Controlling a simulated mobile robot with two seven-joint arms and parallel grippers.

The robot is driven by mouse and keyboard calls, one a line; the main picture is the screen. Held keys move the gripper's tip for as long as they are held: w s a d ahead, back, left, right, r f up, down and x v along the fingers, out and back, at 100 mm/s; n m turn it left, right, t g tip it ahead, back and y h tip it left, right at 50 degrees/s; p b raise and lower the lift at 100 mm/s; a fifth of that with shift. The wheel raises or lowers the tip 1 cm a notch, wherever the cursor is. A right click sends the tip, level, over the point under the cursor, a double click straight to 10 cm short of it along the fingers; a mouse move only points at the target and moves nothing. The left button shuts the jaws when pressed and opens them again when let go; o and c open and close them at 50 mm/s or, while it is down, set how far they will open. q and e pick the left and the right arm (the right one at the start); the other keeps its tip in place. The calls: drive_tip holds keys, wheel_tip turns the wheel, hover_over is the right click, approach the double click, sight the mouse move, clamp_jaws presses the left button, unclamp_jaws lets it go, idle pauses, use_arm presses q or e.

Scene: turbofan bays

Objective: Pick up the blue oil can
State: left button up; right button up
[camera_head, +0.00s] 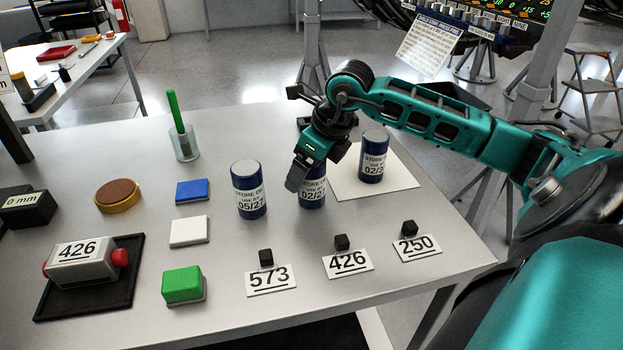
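Several objects stand on the grey table, among them three dark blue oil cans with white labels. The left can (249,190) stands upright, with a label ending "05/2". The middle can (313,194) stands behind my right gripper, its top hidden. The right can (373,158) stands on a white sheet (399,178). My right gripper (308,174) points down at the middle can, with one grey finger in front of its left side. The other finger is not clear, so I cannot tell whether it grips the can. My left gripper is not in view.
Number cards 573 (271,281), 426 (348,264) and 250 (417,248) lie in front of the cans with small black blocks. Left are a green block (182,285), white block (189,232), blue block (192,190), glass cup (185,147) and counter (85,262).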

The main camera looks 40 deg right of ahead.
drive_tip(key=c, duration=1)
drive_tip(key=shift+c, duration=0.7)
drive_tip(key=shift+r, duration=0.1)
